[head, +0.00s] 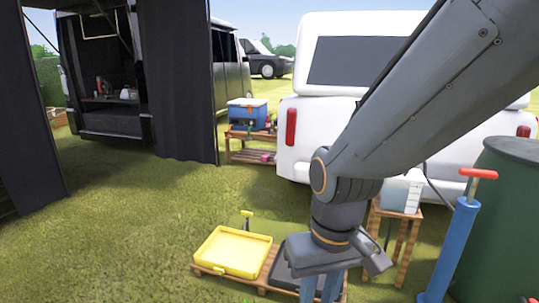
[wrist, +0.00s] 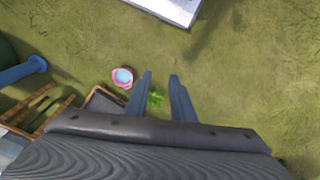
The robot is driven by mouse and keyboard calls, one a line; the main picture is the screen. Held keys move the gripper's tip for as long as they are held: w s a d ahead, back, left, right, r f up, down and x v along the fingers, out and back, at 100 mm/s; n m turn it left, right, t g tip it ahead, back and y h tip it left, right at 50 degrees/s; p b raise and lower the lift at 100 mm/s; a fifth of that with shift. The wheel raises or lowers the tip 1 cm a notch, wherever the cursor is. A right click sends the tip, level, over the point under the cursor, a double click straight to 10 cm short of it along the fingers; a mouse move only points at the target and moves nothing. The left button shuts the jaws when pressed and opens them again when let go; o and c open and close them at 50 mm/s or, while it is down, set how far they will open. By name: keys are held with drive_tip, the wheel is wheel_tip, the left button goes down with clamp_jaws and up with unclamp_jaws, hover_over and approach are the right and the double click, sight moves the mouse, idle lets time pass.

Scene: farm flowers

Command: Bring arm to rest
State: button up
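My arm (head: 420,110) reaches in from the upper right of the head view and bends down at the wrist. My gripper (head: 320,288) points down over the right part of a low wooden pallet. In the wrist view its two fingers (wrist: 161,90) stand apart with a clear gap. A small green plant (wrist: 155,97) shows in that gap, apparently below the fingers and not gripped. The fingertips are cut off at the bottom of the head view.
A yellow tray (head: 232,251) and a dark tray (head: 284,271) lie on the pallet. A blue pump (head: 449,250), a small wooden table (head: 400,215) and a green barrel (head: 505,220) stand right. A white vehicle (head: 310,130) stands behind. Grass at left is open.

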drive_tip(key=s+d+r+m+p, duration=0.2)
drive_tip(key=d+r+m+p, duration=0.1)
drive_tip(key=d+r+p, duration=0.8)
drive_tip(key=shift+s+r+h+p, duration=0.3)
drive_tip(key=shift+r+p, duration=0.95)
drive_tip(key=shift+p, duration=1.5)
drive_tip(key=shift+w, duration=0.1)
